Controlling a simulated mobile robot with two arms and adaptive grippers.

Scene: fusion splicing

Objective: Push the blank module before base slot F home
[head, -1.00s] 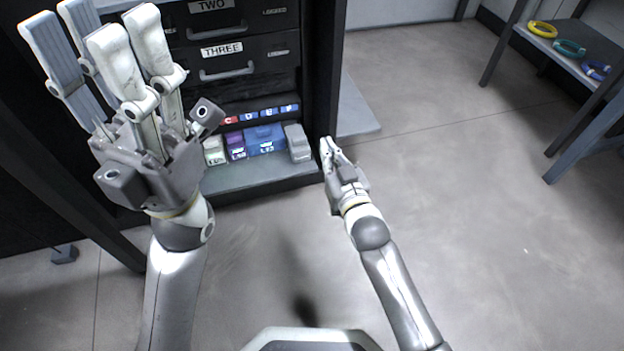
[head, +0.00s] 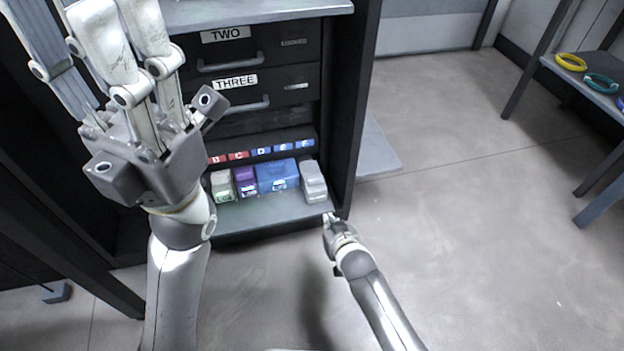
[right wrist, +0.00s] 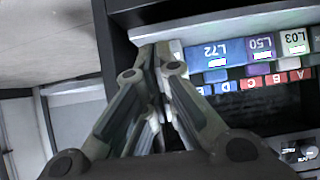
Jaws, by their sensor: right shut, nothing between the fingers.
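The blank module (head: 314,182) is a plain grey block at the right end of the module row, below the blue F label (head: 305,143). Its front sits slightly nearer me than the blue module (head: 278,176) beside it. My right gripper (head: 329,219) is shut and empty, just in front of the shelf edge, below and slightly right of the blank module. A gap shows between them in the head view. In the right wrist view the shut fingers (right wrist: 155,62) point at the row's end and hide most of that spot. My left gripper (head: 95,45) is open and empty, raised at left.
A purple module (head: 246,182) and a green module (head: 222,187) stand left of the blue one. The cabinet's dark side post (head: 352,120) rises close right of the blank module. Drawers (head: 260,85) are above. Floor to the right is clear; a side table (head: 590,82) holds coloured rings.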

